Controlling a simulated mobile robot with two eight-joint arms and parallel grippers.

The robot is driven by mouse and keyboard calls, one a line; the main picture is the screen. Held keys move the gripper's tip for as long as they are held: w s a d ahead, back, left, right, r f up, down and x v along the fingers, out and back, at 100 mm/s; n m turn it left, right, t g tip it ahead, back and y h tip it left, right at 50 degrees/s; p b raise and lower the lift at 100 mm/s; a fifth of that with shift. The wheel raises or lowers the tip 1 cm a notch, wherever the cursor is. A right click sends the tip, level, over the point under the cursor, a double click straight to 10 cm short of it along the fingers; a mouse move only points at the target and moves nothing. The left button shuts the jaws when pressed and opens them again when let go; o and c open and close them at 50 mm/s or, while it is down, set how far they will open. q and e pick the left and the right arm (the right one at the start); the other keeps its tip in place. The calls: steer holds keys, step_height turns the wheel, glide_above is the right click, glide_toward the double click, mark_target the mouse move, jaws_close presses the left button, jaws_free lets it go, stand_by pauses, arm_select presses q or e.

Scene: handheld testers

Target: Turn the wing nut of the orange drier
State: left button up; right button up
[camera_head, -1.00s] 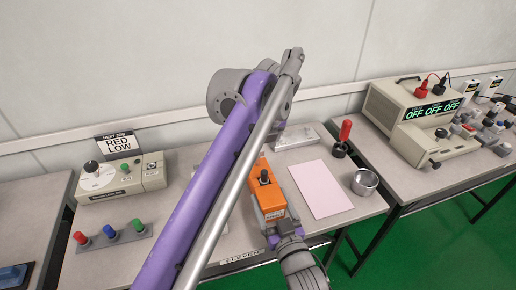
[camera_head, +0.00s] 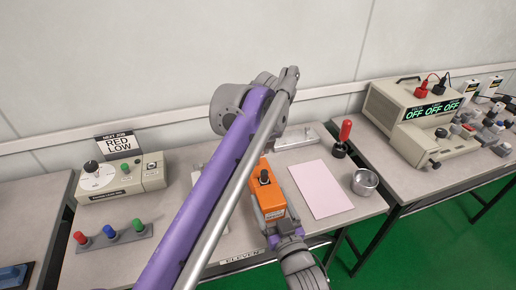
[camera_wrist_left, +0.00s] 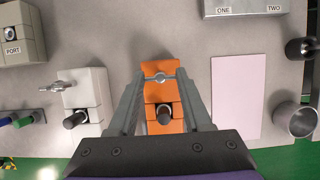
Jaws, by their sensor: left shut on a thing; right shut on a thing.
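The orange drier (camera_head: 272,198) stands on the middle table, partly behind my left arm in the head view. It also shows in the left wrist view (camera_wrist_left: 164,98), with a dark knob (camera_wrist_left: 164,115). Its metal wing nut (camera_wrist_left: 160,77) lies crosswise between the fingertips of my left gripper (camera_wrist_left: 161,76), which is shut on it. In the head view the left fingertips and the wing nut are hidden. My right gripper (camera_head: 285,230) is shut on the near end of the orange drier; its fingertips are partly hidden.
A whitish device (camera_wrist_left: 88,92) with its own wing nut (camera_wrist_left: 57,86) stands left of the drier. A pink sheet (camera_head: 320,189) and metal cup (camera_head: 365,183) lie right. A control box (camera_head: 121,178) and button strip (camera_head: 112,235) are at left.

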arm_select(q)
steer(key=shift+n, duration=0.3)
jaws_close()
steer(key=n+y, duration=0.1)
steer(key=n, duration=0.1)
steer(key=n+g, duration=0.1)
steer(key=n, duration=0.1)
steer(key=shift+w+d+n+y, duration=0.1)
steer(key=shift+n+y, duration=0.2)
steer(key=shift+y, duration=0.1)
steer(key=n, duration=0.2)
steer(key=n+g, duration=0.1)
steer(key=n, duration=0.2)
steer(key=shift+w+d+g+y, duration=0.1)
steer(key=shift+w+g+y, duration=0.05)
steer(key=shift+g+y, duration=0.2)
steer(key=shift+y, duration=0.25)
steer(key=shift+n, duration=0.4)
steer(key=o, duration=1.2)
jaws_free()
steer(key=shift+o, duration=0.2)
